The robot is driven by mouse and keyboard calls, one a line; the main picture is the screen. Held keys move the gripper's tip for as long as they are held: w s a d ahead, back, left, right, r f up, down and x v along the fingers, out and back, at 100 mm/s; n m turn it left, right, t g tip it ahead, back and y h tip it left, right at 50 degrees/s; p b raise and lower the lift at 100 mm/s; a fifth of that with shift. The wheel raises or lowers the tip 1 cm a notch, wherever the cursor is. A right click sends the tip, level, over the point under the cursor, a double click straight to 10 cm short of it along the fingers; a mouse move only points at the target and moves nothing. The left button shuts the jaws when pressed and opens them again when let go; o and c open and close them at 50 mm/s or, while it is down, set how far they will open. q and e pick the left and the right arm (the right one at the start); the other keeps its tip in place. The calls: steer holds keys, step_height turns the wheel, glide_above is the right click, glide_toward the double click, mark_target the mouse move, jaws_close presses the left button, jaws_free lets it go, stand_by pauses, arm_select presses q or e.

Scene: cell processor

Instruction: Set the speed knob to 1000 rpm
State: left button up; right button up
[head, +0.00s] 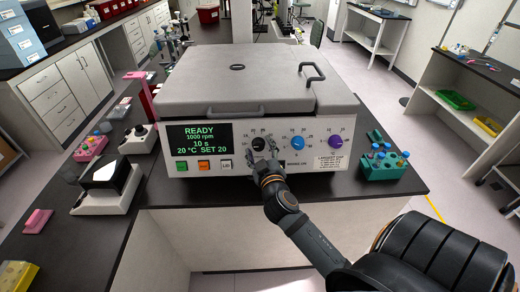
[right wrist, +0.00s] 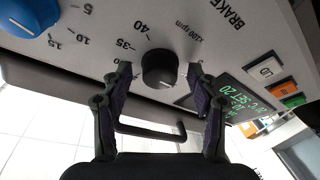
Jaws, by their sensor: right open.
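The grey centrifuge-like machine (head: 240,85) stands on the black bench. Its display (head: 199,137) reads READY, 1000 rpm, 10 s, 20 °C SET 20. The black speed knob (head: 259,143) is on the front panel, right of the display. It also shows in the right wrist view (right wrist: 159,68), upside down, with a white pointer line. My right gripper (head: 262,150) is open in front of the panel. Its two fingers are on either side of the black knob, with visible gaps in the wrist view. My left gripper is not in view.
A blue knob (head: 297,143) and a purple knob (head: 335,142) sit right of the black one. Green, orange and white buttons (head: 204,165) are below the display. A teal tube rack (head: 385,168) stands right of the machine. A white device (head: 108,188) stands at left.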

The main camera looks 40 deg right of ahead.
steer(key=v, duration=0.7)
steer(key=shift+s+a, duration=0.15)
steer(key=shift+s, duration=0.1)
